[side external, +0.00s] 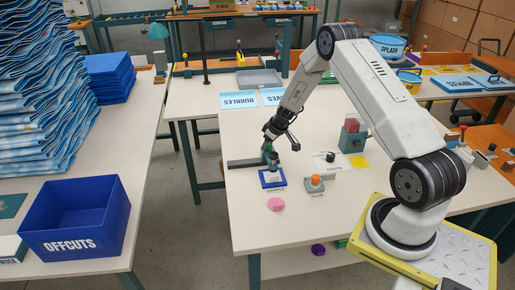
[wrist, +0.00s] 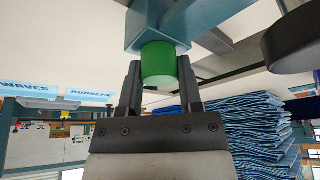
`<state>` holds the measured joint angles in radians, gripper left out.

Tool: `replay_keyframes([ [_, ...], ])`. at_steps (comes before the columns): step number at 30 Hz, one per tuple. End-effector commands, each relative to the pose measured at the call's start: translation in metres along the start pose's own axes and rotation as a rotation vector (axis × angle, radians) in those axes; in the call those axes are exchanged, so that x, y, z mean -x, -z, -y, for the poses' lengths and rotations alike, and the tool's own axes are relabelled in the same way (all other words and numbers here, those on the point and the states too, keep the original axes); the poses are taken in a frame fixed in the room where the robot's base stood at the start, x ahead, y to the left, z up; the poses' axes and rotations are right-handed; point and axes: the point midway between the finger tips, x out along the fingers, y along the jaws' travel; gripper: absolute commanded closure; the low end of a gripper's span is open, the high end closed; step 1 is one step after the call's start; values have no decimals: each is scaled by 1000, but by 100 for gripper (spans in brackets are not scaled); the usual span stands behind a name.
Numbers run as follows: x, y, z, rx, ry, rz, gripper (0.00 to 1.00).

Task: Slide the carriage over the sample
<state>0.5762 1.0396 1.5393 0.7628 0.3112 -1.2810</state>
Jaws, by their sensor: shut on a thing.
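My gripper (side external: 268,147) is low over the near left part of the central table. In the wrist view my gripper (wrist: 161,64) has its two dark fingers on either side of a green cylindrical knob (wrist: 158,66), shut on it. The knob joins the blue-grey carriage block (wrist: 180,25). In the side view the carriage (side external: 273,158) is small and partly hidden by the gripper, at the right end of a dark rail (side external: 243,163). The blue-framed sample place (side external: 264,185), labelled SAMPLE, is just in front of it. Whether the carriage overlaps the sample is too small to tell.
An orange button on a grey base (side external: 315,183) stands right of the sample. A pink disc (side external: 275,204) lies in front. The table's (side external: 245,225) front left is clear.

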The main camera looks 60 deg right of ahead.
Motion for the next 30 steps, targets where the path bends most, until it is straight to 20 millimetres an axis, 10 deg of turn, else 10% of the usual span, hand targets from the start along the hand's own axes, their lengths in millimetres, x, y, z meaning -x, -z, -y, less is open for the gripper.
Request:
replay_keyframes([
  [6, 2, -3, -6, -4, -9, 0, 100],
  [7, 2, -3, -6, -4, -9, 0, 52],
  [10, 2, -3, -5, -3, -8, 1, 20],
  [30, 16, -1, -3, -2, -4, 0, 19],
])
